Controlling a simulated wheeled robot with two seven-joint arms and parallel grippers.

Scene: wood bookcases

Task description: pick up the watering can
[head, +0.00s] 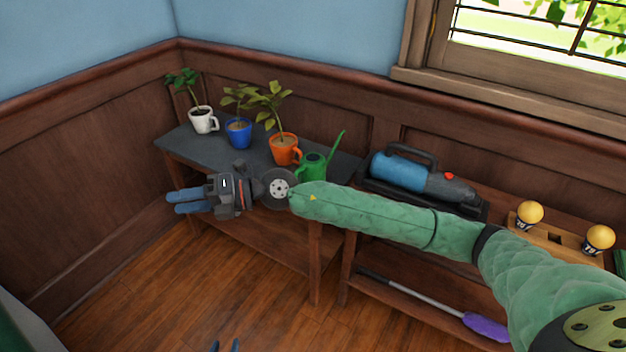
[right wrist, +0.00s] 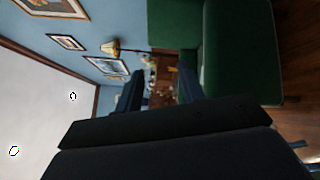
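The green watering can (head: 313,166) stands on the dark top of the low bookcase (head: 178,141), right of the orange mug, its spout pointing up and right. My right forearm hides its lower part in the head view. My right gripper (head: 186,201) is left of the can, in front of the bookcase's left part, its blue fingers pointing left. The right wrist view shows its fingers (right wrist: 160,88) apart with nothing between them. My left gripper (head: 225,346) shows only two separated blue fingertips at the bottom edge, over the floor, with nothing seen between them.
Potted plants in a white mug (head: 203,121), a blue pot (head: 238,134) and an orange mug (head: 284,150) stand left of the can. A blue-grey machine (head: 410,176) and yellow balls (head: 530,212) sit to the right. A purple duster (head: 485,326) lies below.

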